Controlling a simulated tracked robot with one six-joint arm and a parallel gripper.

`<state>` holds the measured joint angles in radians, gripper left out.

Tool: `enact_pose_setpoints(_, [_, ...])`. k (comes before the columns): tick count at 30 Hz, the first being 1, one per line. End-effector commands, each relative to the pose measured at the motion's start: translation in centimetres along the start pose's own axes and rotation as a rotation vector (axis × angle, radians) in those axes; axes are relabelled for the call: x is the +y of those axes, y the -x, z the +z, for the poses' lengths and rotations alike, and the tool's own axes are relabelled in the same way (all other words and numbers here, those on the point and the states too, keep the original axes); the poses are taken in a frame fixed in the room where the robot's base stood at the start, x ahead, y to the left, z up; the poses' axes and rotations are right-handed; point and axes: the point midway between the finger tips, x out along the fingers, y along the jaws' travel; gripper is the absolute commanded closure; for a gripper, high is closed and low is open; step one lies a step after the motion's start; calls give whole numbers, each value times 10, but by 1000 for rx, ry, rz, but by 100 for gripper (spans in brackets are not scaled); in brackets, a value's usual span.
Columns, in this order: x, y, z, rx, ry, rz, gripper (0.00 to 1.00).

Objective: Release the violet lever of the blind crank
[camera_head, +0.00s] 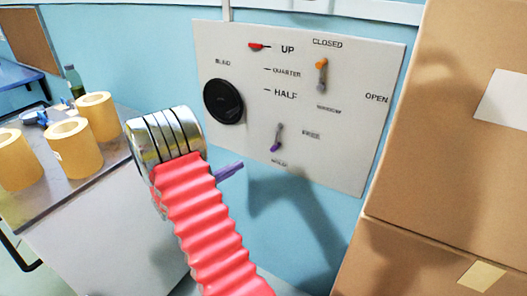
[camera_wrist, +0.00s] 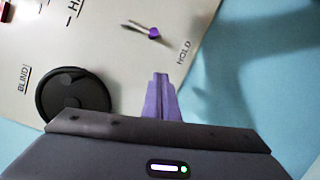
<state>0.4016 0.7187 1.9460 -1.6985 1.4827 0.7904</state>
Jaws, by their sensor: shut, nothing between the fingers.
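The violet-tipped lever (camera_head: 277,141) is on the white wall panel (camera_head: 355,150), below the HALF mark. Its violet end points down toward the HOLD label. In the wrist view the violet knob (camera_wrist: 154,33) shows at the upper middle, near the HOLD label. The black round blind crank (camera_head: 223,102) is on the panel's left side, and it shows at the left of the wrist view (camera_wrist: 75,95). My gripper (camera_head: 230,171) has violet fingers, shut and empty. It is in front of the panel's lower edge, apart from the lever. In the wrist view the shut fingers (camera_wrist: 161,98) point toward the panel.
An orange-tipped lever (camera_head: 321,74) and a red pointer (camera_head: 257,46) are on the same panel. Cardboard boxes (camera_head: 440,140) stand close at the right. A table at the left holds several tan rolls (camera_head: 75,148) and a bottle.

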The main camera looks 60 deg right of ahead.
Motion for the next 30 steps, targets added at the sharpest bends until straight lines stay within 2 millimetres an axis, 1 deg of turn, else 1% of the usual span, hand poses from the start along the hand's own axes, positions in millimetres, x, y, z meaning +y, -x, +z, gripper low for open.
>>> enact_pose_setpoints(1, [8, 0, -3, 8, -26, 29, 100])
enact_pose_setpoints(4, [19, 0, -4, 17, -77, 70, 100])
enact_pose_setpoints(9, [20, 1, -3, 12, -116, 74, 100])
enact_pose_setpoints(20, [20, -1, -2, 11, -118, 73, 100])
enact_pose_setpoints(26, [20, -13, -2, 8, -118, 72, 100])
enact_pose_setpoints(30, [21, -31, -2, 8, -118, 71, 100])
